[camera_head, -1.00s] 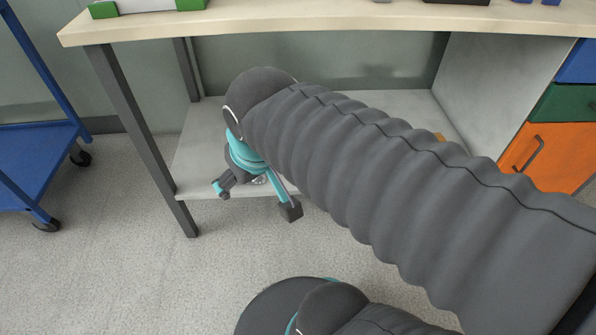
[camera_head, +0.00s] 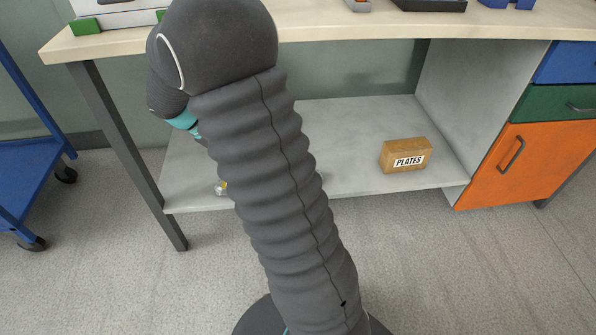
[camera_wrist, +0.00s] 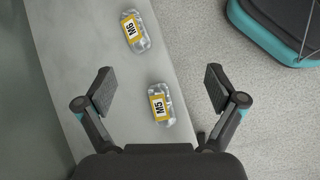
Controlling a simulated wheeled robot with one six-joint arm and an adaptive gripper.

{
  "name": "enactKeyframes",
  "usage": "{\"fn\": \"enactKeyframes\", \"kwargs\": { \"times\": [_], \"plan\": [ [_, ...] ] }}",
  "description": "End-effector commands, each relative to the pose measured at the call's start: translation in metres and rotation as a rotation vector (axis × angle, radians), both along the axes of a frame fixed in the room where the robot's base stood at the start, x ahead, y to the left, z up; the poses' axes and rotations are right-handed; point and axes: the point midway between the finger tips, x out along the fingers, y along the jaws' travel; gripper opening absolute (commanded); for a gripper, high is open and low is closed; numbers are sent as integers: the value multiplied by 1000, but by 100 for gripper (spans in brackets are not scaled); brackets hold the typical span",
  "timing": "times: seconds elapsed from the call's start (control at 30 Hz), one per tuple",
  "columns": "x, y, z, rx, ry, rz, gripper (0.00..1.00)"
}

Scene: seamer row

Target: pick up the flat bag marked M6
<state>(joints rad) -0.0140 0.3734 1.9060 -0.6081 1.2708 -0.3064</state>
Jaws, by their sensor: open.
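The flat bag marked M6 (camera_wrist: 133,32) lies on the grey shelf near its edge, at the top of the wrist view. It is clear with a yellow label. A similar bag marked M5 (camera_wrist: 161,105) lies closer, between my fingers in the picture. My gripper (camera_wrist: 161,90) is open and empty, with its fingertips apart on either side of the M5 bag; the M6 bag is beyond them. In the head view, my arm hides most of the gripper. A small part of one bag (camera_head: 221,188) shows beside my arm, but I cannot tell which.
The lower shelf (camera_head: 345,178) is under a wooden worktop (camera_head: 330,24). A cardboard box marked PLATES (camera_head: 405,155) sits on its right side. An orange cabinet door (camera_head: 508,165) is at the right, and a blue cart (camera_head: 28,180) stands at the left.

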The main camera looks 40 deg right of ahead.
Motion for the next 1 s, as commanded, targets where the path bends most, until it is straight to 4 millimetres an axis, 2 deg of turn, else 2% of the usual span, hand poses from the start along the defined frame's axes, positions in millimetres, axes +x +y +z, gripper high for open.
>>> {"fn": "enactKeyframes", "kwargs": {
  "times": [0.03,0.2,0.5,0.7,0.87,1.0],
  "plan": [
    [10,-5,-16,-24,53,22,94],
    [36,-23,-62,-104,213,102,94],
    [65,-48,-145,-226,468,229,94],
    [72,-55,-175,-266,553,273,94],
    [70,-64,-184,-275,572,280,94],
    [59,-83,-193,-274,573,278,94]
  ]
}}
